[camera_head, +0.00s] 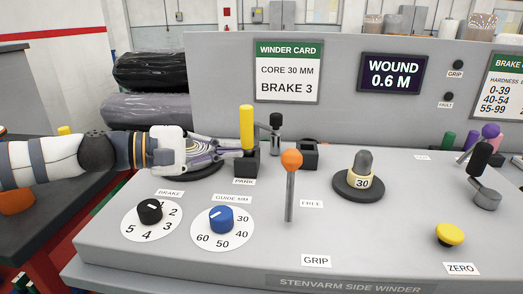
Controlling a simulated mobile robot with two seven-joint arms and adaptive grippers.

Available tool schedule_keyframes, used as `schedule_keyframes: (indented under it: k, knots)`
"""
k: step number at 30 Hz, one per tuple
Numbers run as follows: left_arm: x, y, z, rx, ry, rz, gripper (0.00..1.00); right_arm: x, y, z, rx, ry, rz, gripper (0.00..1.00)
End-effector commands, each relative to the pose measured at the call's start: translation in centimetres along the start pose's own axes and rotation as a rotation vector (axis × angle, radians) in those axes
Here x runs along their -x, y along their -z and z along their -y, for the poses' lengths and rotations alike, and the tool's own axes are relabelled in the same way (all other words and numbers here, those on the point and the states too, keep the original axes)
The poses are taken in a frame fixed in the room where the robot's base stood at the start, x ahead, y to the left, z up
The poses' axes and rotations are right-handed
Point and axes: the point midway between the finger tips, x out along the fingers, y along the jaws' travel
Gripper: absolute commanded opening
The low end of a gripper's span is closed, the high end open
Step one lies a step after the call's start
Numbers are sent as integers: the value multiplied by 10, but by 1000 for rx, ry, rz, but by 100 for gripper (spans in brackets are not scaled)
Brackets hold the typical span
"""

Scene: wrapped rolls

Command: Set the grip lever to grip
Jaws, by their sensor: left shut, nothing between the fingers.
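The grip lever (290,190) is a thin grey rod with an orange ball on top, standing upright on the grey console. The FREE label (311,203) is beside its rod on the right, and the GRIP label (316,261) is nearer the front edge. I cannot tell which position the lever is in. My left gripper (236,151) comes in from the left, shut and empty. Its tips are next to the yellow post, left of the orange ball and apart from the lever. I cannot tell if the tips touch the post. My right gripper is not in view.
A yellow post (247,127) in a dark block stands by the PARK label. A black-knobbed lever (276,132) is behind it. Brake (150,211) and blue guide (221,219) dials are in front. A 30 mm core (361,172) and yellow ZERO button (450,234) are to the right.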

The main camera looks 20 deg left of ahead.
Motion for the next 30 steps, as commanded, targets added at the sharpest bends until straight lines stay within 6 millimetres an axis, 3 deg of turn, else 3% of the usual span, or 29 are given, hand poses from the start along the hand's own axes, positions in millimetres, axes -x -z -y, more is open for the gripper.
schedule_keyframes:
  k: [1, 4, 13, 16, 20, 30]
  knots:
    - [-10, 4, 11, 11, 14, 1, 0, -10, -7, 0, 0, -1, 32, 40]
    - [-32, 5, 16, 15, 20, 2, 0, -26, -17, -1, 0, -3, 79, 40]
    - [-97, 3, 13, 11, 14, 3, 0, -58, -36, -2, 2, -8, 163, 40]
    - [-88, -18, -2, 0, -1, 3, 0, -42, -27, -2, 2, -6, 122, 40]
    - [-82, -33, -2, -2, -2, 3, 0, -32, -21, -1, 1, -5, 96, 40]
    - [-81, -37, 4, 5, 4, 0, 0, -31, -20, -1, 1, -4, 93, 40]
